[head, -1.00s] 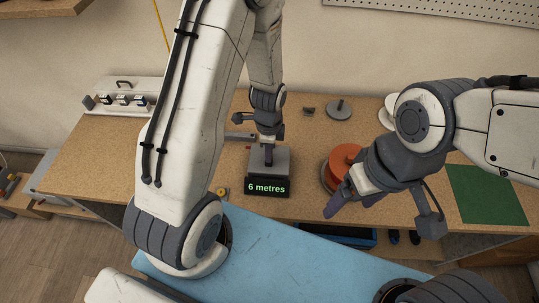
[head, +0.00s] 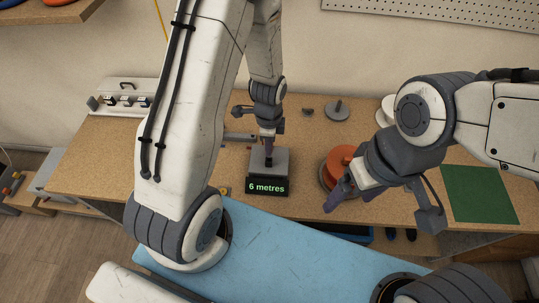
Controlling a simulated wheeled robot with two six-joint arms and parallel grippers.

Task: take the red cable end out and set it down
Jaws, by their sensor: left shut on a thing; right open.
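A grey meter (head: 282,162) with a black display reading "6 metres" stands near the middle of the bench's front edge. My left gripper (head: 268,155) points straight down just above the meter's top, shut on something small. The red cable end itself is too small or too hidden between the purple fingers to make out. An orange-red cable reel (head: 338,160) sits on a grey round base to the right of the meter, partly hidden by my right gripper. My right gripper (head: 352,196) is open in front of the reel, over the bench's front edge.
A green mat (head: 478,194) lies clear at the right of the wooden bench (head: 95,165). A grey disc with a peg (head: 337,111) and white discs (head: 386,108) stand at the back. A white panel box (head: 128,98) is at the back left. A blue surface (head: 290,250) spans the front.

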